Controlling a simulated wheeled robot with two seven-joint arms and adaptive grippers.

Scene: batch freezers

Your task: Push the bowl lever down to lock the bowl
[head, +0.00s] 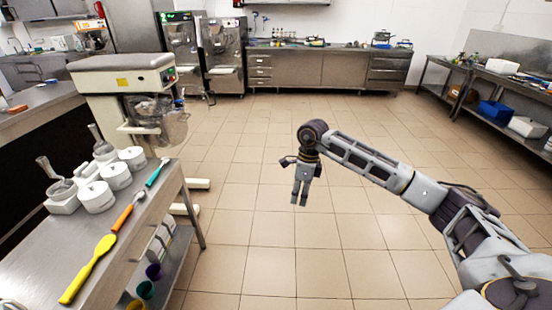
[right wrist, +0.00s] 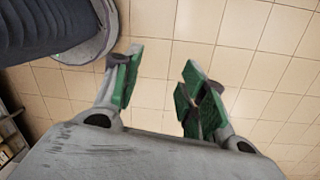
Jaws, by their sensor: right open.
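The bowl lever is too small to make out. My right gripper (head: 301,200) hangs over the open floor, well to the right of the mixer, fingers pointing down. In the right wrist view its green-padded fingers (right wrist: 158,90) are apart with only floor tiles between them. My left gripper is not in view.
A steel table (head: 190,195) at the left front holds white containers (head: 97,195), a yellow spatula (head: 88,268) and other utensils. Freezers (head: 223,55) and a steel counter (head: 320,68) line the back. A shelf table (head: 490,85) stands right. The middle floor is clear.

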